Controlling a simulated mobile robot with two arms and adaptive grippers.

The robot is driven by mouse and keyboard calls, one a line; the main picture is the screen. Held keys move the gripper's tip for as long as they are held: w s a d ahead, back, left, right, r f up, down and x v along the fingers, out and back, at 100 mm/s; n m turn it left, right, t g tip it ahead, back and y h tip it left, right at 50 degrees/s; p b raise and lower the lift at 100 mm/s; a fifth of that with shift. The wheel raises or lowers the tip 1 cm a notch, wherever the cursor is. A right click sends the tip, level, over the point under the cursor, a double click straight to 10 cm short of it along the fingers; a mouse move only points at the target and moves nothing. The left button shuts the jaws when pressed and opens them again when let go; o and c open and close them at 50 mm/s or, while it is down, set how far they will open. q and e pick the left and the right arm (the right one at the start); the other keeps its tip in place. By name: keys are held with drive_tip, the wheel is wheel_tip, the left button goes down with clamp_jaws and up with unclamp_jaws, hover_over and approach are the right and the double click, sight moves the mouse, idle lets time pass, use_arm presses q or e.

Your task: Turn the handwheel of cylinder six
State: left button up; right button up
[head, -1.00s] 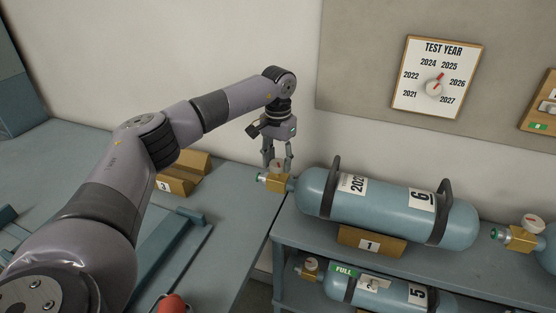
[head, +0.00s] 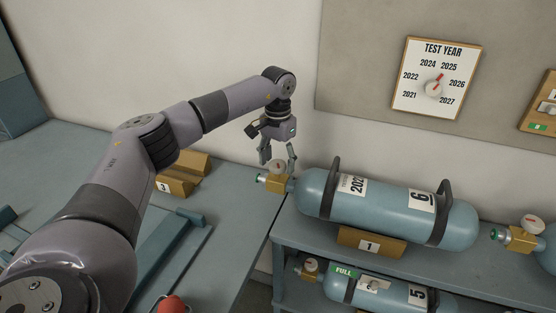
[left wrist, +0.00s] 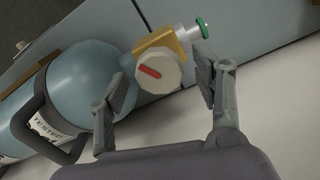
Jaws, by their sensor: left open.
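Cylinder six (head: 392,207) is a blue cylinder lying on the shelf top, marked 6, with two dark carry rings. In the left wrist view the fingers (left wrist: 160,95) stand apart from the wheel. My right gripper is not in view.
Cylinder five (head: 385,294) lies on the shelf below, with a FULL tag. Another cylinder's valve (head: 520,238) is at the right. A TEST YEAR dial board (head: 407,95) hangs on the wall. A wooden cradle marked 3 (head: 178,186) stands on the left bench.

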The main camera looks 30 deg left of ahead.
sight(278, 163)
use_arm(q)
wheel_tip(278, 163, up, 12)
idle(0.6)
